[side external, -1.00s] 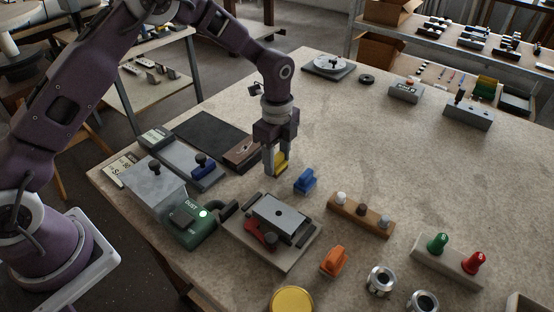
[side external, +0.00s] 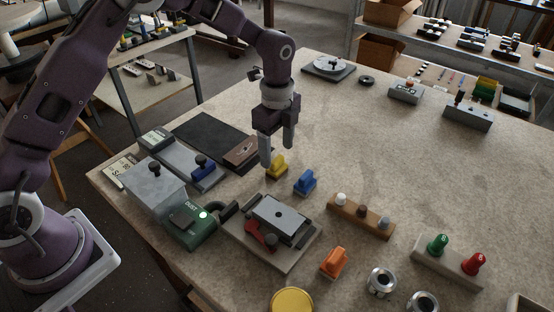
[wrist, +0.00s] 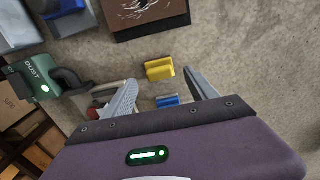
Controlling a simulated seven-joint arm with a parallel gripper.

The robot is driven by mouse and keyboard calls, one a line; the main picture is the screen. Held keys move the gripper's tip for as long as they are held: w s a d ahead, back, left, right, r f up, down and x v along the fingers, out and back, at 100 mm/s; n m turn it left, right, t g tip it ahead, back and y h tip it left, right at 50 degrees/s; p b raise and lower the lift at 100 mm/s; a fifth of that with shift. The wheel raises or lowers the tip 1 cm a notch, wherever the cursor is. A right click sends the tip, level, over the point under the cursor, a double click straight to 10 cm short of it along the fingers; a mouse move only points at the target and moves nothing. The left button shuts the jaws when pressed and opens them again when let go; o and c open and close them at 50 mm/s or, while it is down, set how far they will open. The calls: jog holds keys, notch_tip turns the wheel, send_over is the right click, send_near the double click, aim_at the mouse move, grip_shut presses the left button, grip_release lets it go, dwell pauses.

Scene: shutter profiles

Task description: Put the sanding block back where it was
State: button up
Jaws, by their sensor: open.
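A yellow block with a raised grip (side external: 277,166) stands upright on the bench, just below my gripper (side external: 277,156). My gripper is open, with its fingers apart and nothing between them. The yellow block also shows in the wrist view (wrist: 159,69), a little beyond the gap between the fingertips. A similar blue block (side external: 305,183) stands to its right; it shows in the wrist view (wrist: 167,101) between the fingers. A similar orange block (side external: 334,262) stands nearer the front. I cannot tell from the pictures which of these the task names.
A clamp base with a grey plate (side external: 278,215) and a green dust unit (side external: 190,232) stand in front. A wooden rack with knobs (side external: 360,215) is at right.

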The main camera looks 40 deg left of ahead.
notch_tip(320, 180, up, 8)
notch_tip(320, 180, up, 5)
jog(key=n, duration=0.2)
send_over(277, 159)
jog(key=s+a, duration=0.1)
jog(key=s, duration=0.2)
jog(key=s+a+r+n+t, duration=0.2)
jog(key=s+r+n, duration=0.3)
jog(key=s+r, duration=0.35)
jog(key=s+a+n+t, duration=0.1)
jog(key=s+n, duration=0.4)
jog(key=s, duration=0.5)
jog(key=s+a+f+n+t, duration=0.1)
jog(key=s+a+n+t, duration=0.1)
jog(key=s+n, duration=0.4)
jog(key=s, duration=0.3)
jog(key=shift+s+f+t, duration=0.15)
jog(key=shift+s+t, duration=0.15)
jog(key=shift+s, duration=0.1)
